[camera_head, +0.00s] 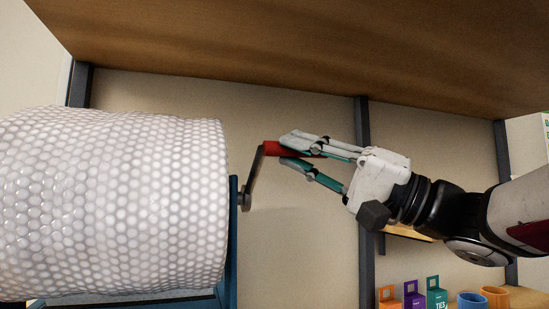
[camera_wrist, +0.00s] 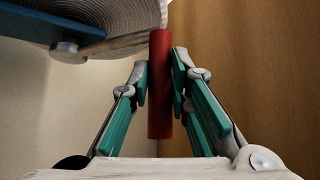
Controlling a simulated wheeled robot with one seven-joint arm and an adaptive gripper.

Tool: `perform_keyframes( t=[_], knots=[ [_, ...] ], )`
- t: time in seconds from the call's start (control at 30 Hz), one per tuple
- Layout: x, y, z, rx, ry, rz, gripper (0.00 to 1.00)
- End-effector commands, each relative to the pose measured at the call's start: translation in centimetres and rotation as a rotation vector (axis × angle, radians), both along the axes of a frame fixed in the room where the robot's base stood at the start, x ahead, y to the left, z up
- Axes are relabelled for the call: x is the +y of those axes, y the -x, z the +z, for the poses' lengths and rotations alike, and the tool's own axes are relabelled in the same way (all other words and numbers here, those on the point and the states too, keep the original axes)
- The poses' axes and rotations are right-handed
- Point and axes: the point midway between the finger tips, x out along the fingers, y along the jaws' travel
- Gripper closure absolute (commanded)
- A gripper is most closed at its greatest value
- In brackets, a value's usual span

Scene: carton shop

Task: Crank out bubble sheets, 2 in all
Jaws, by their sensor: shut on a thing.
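A large white roll of bubble sheet (camera_head: 110,200) fills the left of the head view, mounted on a blue stand (camera_head: 232,240). A dark crank arm (camera_head: 253,180) sticks up from the hub at its right end. The crank's red handle (camera_head: 271,148) points right. My gripper (camera_head: 300,154) is shut on the red handle, coming from the right. In the wrist view the red handle (camera_wrist: 160,85) stands between my two teal-padded fingers, with the roll's layered end (camera_wrist: 120,22) behind it. Any cut sheets are not in view.
A wooden shelf board (camera_head: 330,45) runs overhead, close above the roll and my arm. Dark uprights (camera_head: 362,130) stand behind my gripper.

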Motion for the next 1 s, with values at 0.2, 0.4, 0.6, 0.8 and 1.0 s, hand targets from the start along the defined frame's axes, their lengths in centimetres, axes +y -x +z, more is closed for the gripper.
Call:
perform_keyframes(
  t=[0.2,0.4,0.6,0.8,1.0],
  knots=[
    [0.01,-0.54,-1.22,0.005,0.004,-0.008,1.0],
    [-0.01,-0.47,-1.4,-0.009,-0.001,-0.007,1.0],
    [-0.03,-0.39,-1.57,-0.023,-0.005,-0.007,1.0],
    [-0.03,-0.29,-1.72,-0.037,-0.008,-0.007,1.0],
    [-0.04,-0.2,-1.87,-0.051,-0.012,-0.007,1.0]
  ],
)
